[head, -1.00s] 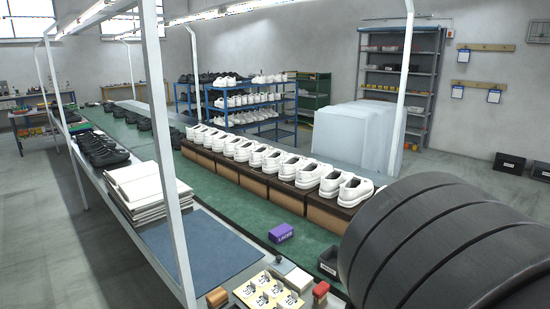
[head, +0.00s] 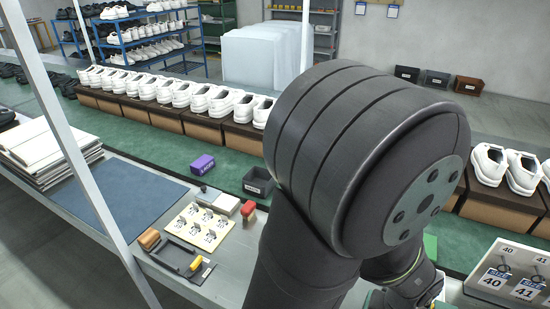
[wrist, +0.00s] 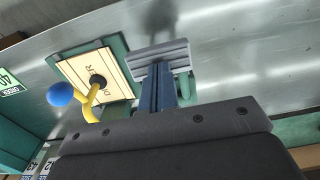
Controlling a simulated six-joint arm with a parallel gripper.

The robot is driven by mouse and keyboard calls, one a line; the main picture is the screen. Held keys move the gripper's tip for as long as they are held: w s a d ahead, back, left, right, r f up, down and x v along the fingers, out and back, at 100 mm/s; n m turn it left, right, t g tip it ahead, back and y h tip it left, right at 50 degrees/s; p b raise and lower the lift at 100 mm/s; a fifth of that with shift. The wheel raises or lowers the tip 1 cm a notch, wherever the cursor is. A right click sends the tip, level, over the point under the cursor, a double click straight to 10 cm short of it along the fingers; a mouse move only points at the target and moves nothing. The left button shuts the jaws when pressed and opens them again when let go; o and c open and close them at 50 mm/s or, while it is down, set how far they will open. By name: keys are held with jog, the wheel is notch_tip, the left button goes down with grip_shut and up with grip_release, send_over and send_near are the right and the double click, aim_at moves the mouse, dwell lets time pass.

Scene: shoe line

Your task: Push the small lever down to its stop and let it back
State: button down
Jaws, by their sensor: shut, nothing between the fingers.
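In the wrist view, a small lever with a yellow bent arm (wrist: 90,107) and a blue ball knob (wrist: 60,94) stands at the left. It rises from a dark round pivot on a cream, partly lettered plate (wrist: 80,70) set on a green base. My gripper (wrist: 160,56) is shut and empty, right of the plate and apart from the knob. The lower end of the lever is partly hidden behind my gripper's body. In the head view the lever and my gripper's fingers are not seen; my dark arm fills the middle right.
A bare metal surface (wrist: 235,60) surrounds the plate. In the head view, a size-tag board (head: 510,275) stands at the right. A purple box (head: 202,164), a black bin (head: 258,181) and a card of tags (head: 200,226) lie left of my arm. White shoes line the conveyor behind.

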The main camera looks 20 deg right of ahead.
jog(key=shift+d+f, duration=0.1)
jog(key=shift+f, duration=1.65)
jog(key=shift+r, duration=0.1)
notch_tip(320, 180, up, 11)
dwell(0.4)
jog(key=shift+f, duration=3.05)
